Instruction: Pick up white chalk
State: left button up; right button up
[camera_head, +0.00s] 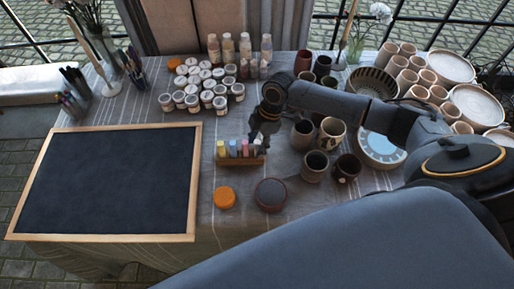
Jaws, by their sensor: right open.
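A small wooden holder (240,160) stands on the table with a row of coloured chalks: a yellow chalk (221,149) at its left, then blue and pink ones. A pale piece, apparently the white chalk (256,149), is at the right end, partly hidden by my gripper. My right gripper (260,144) points down, open, over the right end of the holder. I cannot tell whether its fingers touch the chalk. My left gripper is not in view.
A black chalkboard (110,180) with a wooden frame lies at the left. Several mugs (315,165) stand close to the right of the gripper. An orange lid (224,197) and a dark round pot (270,194) lie in front. Several paint jars (205,85) stand behind.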

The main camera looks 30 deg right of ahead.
grip_shut()
jog(key=shift+r, duration=0.15)
